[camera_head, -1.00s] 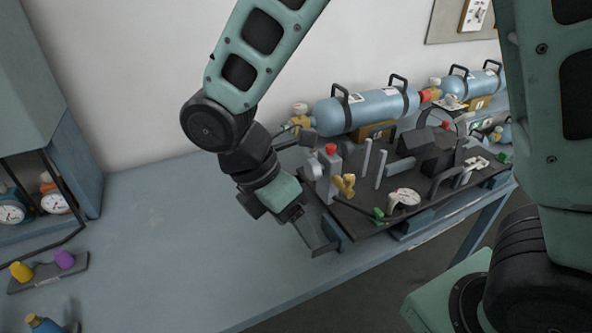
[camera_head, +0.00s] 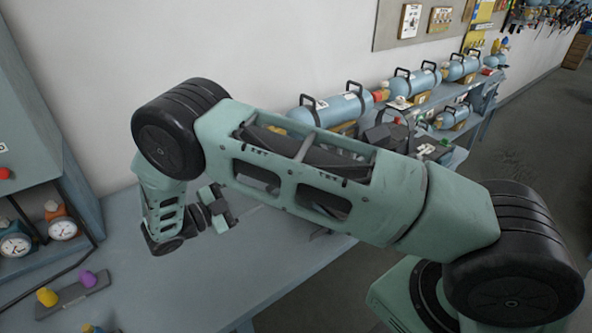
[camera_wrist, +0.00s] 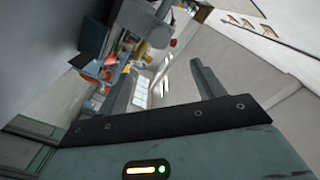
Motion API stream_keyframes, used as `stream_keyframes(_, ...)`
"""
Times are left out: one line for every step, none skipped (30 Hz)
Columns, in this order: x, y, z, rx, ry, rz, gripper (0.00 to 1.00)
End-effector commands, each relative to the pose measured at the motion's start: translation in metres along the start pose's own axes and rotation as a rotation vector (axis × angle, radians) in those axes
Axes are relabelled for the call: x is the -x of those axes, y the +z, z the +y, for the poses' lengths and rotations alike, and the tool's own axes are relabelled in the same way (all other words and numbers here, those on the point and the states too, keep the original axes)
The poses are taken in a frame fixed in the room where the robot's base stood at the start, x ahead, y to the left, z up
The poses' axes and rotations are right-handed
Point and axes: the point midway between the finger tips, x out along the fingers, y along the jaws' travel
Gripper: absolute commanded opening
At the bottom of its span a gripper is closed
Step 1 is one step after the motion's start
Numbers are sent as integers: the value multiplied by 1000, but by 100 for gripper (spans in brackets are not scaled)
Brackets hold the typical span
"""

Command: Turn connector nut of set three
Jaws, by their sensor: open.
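Several breathing sets with light blue cylinders stand in a row along the bench by the wall in the head view. The nearest cylinder (camera_head: 337,108) is partly hidden by my arm. A second cylinder (camera_head: 417,82) and a third cylinder (camera_head: 463,68) stand farther back, with brass and red fittings between them. I cannot tell which fitting is the connector nut of set three. My gripper (camera_head: 222,208) is over the left part of the bench, well apart from the sets. In the wrist view my gripper (camera_wrist: 162,72) has its fingers spread, with nothing between them.
The bench top (camera_head: 285,275) is bare at the front. My arm hides much of the nearest set's dark board.

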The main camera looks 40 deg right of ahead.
Motion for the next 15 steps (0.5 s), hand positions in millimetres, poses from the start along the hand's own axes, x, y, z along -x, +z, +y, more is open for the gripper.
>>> stream_keyframes(-6,-2,-2,1,1,4,67)
stream_keyframes(-11,-2,-2,1,2,4,67)
stream_keyframes(-17,-3,-2,1,3,4,67)
stream_keyframes(-22,-3,-2,1,4,3,67)
stream_keyframes(-28,-4,-2,2,3,4,67)
stream_keyframes(-36,-4,-2,2,4,4,67)
stream_keyframes(-42,-4,-2,1,4,4,67)
stream_keyframes(-48,-4,-2,2,4,4,67)
stream_keyframes(-57,-4,-2,3,5,4,67)
stream_keyframes(-64,-4,-2,2,5,3,67)
stream_keyframes(-70,-4,-2,1,4,4,67)
stream_keyframes(-78,-4,-2,1,6,3,67)
stream_keyframes(-85,-5,-2,2,6,3,67)
stream_keyframes(-91,-5,-2,2,5,4,67)
stream_keyframes(-99,-4,-2,1,5,4,67)
